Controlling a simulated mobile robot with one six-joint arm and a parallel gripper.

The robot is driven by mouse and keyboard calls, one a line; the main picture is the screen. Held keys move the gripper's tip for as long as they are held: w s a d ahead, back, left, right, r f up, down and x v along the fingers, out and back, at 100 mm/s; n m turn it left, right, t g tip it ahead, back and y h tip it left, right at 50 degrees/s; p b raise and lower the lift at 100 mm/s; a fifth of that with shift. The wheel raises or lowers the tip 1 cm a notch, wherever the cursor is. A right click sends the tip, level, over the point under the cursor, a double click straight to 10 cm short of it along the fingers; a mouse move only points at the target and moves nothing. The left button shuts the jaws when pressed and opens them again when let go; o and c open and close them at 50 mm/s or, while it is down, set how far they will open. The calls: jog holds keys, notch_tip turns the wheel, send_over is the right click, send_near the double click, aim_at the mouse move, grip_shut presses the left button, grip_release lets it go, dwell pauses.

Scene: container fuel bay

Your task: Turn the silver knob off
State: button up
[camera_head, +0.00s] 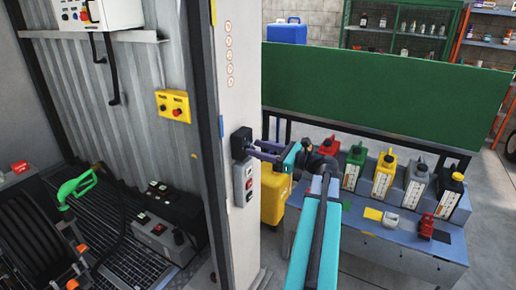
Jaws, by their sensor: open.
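A small black box (240,143) is fixed to the pale post (239,70). My gripper (254,151) points left at it, its fingers open and reaching to the box's right side. I cannot make out a silver knob clearly. One between the fingertips would be too small or hidden to tell, and I cannot tell whether the fingers touch the box. My teal arm comes up from the bottom of the picture.
A grey switch box (243,184) with a red button is just below my gripper on the post. A yellow button box (174,106) is on the corrugated wall. To the right, several coloured jugs stand on a stepped bench (395,245) before a green panel (385,96).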

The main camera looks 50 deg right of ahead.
jog(key=shift+w, duration=0.1)
grip_shut()
jog(key=shift+n+b, duration=0.5)
jog(key=shift+b, duration=0.05)
jog(key=n+b, duration=0.4)
jog(key=n, duration=0.1)
jog(key=shift+f+b, duration=0.15)
jog(key=shift+b, duration=0.25)
jog(key=n+b, duration=0.3)
jog(key=shift+n, duration=0.3)
jog(key=shift+r+n+b, duration=0.25)
jog(key=shift+n+b, duration=0.65)
jog(key=shift+n, duration=0.1)
